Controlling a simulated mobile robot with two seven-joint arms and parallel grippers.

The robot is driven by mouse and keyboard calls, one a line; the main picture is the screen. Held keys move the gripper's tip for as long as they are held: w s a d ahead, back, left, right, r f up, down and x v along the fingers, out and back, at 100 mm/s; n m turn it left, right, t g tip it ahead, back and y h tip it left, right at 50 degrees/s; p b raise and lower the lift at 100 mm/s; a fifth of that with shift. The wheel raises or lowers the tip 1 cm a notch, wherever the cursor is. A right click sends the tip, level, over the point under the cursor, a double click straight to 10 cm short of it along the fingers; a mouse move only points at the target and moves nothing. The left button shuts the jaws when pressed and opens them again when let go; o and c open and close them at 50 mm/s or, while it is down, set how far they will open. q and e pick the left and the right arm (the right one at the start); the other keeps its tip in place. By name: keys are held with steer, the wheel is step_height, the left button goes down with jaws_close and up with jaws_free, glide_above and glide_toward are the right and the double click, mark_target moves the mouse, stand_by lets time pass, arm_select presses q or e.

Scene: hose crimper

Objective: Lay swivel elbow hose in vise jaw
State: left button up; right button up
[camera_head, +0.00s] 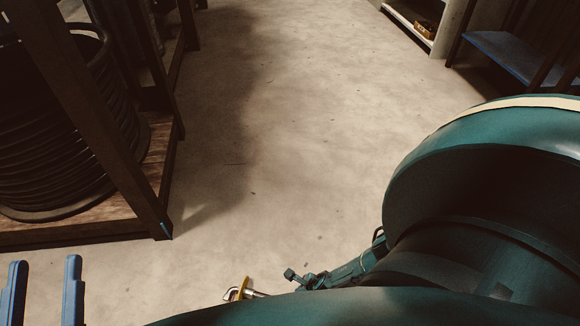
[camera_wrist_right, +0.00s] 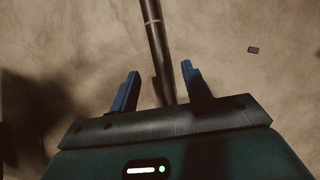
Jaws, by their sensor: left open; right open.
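My left gripper (camera_head: 44,262) shows as two blue fingers at the bottom left corner of the head view. It is open, with only floor visible between the fingers. My right gripper (camera_wrist_right: 160,70) is open in the right wrist view. A dark hose-like length (camera_wrist_right: 155,30) with a pale band runs down from the top edge and passes in line with the gap between its fingers. I cannot tell whether it is between them or beyond them. The vise jaw cannot be made out in either view.
A wooden rack (camera_head: 160,190) with a coil of dark hose (camera_head: 70,150) stands at the left. A small yellow and metal part (camera_head: 242,290) shows at the bottom. A blue shelf (camera_head: 510,55) is at the top right. The middle floor (camera_head: 290,120) is clear.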

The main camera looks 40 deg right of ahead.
steer(key=shift+w+a+f, duration=0.1)
steer(key=shift+w+f, duration=0.1)
steer(key=shift+f, duration=0.25)
steer(key=shift+f+b, duration=0.35)
steer(key=shift+b, duration=0.2)
steer(key=b+x, duration=0.1)
steer(key=x, duration=0.1)
steer(key=b+x, duration=0.2)
steer(key=shift+s, duration=0.2)
steer(key=shift+w+f+b, duration=0.1)
steer(key=shift+f+b, duration=0.1)
steer(key=shift+b, duration=0.2)
arm_select(q)
step_height(320, 180, up, 6)
steer(key=m+t+h, duration=0.1)
steer(key=m+h, duration=0.6)
steer(key=shift+a+r, duration=0.2)
steer(key=shift+a, duration=0.1)
steer(key=shift+s, duration=0.1)
arm_select(e)
steer(key=shift+c, duration=0.3)
jaws_close()
